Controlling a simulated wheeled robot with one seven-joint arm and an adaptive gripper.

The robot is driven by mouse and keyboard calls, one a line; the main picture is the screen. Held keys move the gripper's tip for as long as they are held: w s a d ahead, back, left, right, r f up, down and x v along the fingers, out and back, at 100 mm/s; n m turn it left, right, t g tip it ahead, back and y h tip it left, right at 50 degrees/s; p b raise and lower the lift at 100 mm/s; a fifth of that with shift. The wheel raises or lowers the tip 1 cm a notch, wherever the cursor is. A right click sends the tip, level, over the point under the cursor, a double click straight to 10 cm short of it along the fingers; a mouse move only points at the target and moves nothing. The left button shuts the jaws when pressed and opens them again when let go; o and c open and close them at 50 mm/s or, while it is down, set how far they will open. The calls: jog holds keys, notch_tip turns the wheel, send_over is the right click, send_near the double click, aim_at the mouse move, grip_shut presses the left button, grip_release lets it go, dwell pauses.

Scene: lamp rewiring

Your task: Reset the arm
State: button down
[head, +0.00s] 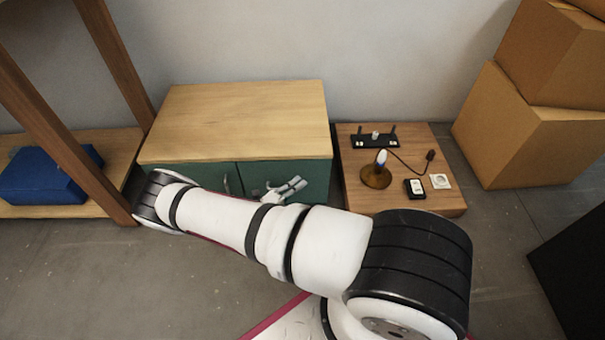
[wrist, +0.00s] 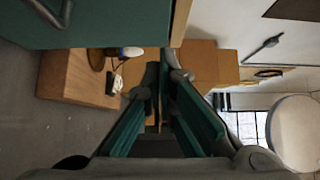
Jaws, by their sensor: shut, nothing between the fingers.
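My arm stretches across the front of the head view, bent to the left and then back. My gripper (head: 292,187) is in front of the green cabinet (head: 305,180) doors, apart from the small table. The wrist view shows its two fingers (wrist: 160,75) brought together with nothing between them. A lamp with a round brown base (head: 376,177) and a white and blue bulb (head: 381,157) stands on the low wooden table (head: 395,204) to the right. The lamp also shows in the wrist view (wrist: 96,58).
On the low table are a black holder (head: 375,141), a cord with a dark plug (head: 430,156), a black and white switch (head: 414,188) and a white socket (head: 440,181). Cardboard boxes (head: 530,140) stand right. A shelf (head: 115,150) with a blue bundle (head: 48,175) stands left.

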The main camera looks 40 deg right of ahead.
jog(key=s+a+p, duration=0.1)
jog(key=a, duration=0.5)
jog(key=shift+s+a, duration=0.15)
jog(key=shift+a, duration=0.15)
jog(key=a+r+m+g+y, duration=0.3)
jog(key=r+m+g+y, duration=0.4)
jog(key=r+m, duration=1.5)
jog(key=s+r+m+y, duration=0.2)
jog(key=s+r, duration=0.2)
jog(key=r, duration=0.3)
jog(key=s+a+r+m+g+y, duration=0.1)
jog(key=s+r, duration=0.2)
jog(key=r, duration=0.4)
jog(key=s+r+m+y, duration=0.2)
jog(key=s+r, duration=0.2)
jog(key=r, duration=0.3)
jog(key=s+a+r+m+t+y, duration=0.3)
jog(key=s+m, duration=0.3)
jog(key=s, duration=0.4)
jog(key=s+a+r+m+t+y, duration=0.25)
jog(key=s+m, duration=0.35)
jog(key=s, duration=0.5)
notch_tip(320, 180, up, 36)
jog(key=n+t+p, duration=0.1)
jog(key=t+p, duration=0.2)
jog(key=p, duration=3.1)
jog(key=shift+w+r, duration=0.15)
